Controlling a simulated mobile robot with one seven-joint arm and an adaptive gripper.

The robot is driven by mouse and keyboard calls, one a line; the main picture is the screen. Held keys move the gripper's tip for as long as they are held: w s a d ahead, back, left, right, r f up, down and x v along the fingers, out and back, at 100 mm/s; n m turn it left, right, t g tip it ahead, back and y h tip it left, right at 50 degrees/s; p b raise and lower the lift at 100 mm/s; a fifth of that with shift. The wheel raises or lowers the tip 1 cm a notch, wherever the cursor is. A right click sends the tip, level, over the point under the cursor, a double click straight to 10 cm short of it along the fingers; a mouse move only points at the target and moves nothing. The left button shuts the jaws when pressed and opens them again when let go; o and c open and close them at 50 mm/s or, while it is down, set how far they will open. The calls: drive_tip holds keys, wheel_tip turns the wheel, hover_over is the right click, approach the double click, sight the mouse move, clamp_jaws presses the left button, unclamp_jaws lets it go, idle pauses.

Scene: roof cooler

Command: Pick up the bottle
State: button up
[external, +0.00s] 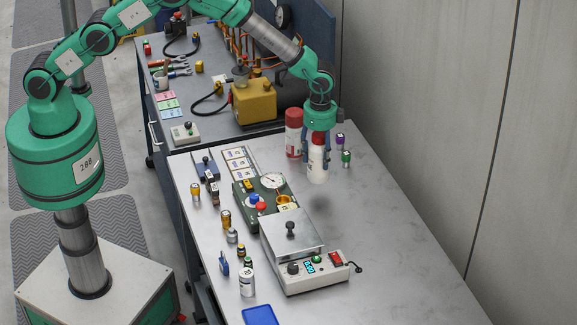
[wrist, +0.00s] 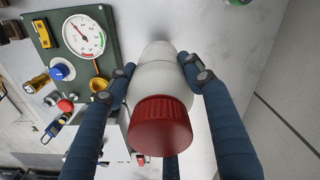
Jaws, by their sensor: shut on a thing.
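A white bottle (external: 317,165) with a red cap is held upright between the fingers of my gripper (external: 318,147). In the external view its base appears to hang above the grey table, with a soft shadow below it. In the wrist view the bottle (wrist: 158,75) stands between both blue fingers of my gripper (wrist: 160,78), its ribbed red cap toward the camera. The fingers press on its two sides.
Small purple and green bottles (external: 346,158) stand right. Several small items line the left edge. The table's right front (external: 400,270) is clear.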

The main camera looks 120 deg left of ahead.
sight(320, 144)
drive_tip(key=shift+r, duration=1.95)
drive_tip(key=shift+w, duration=0.1)
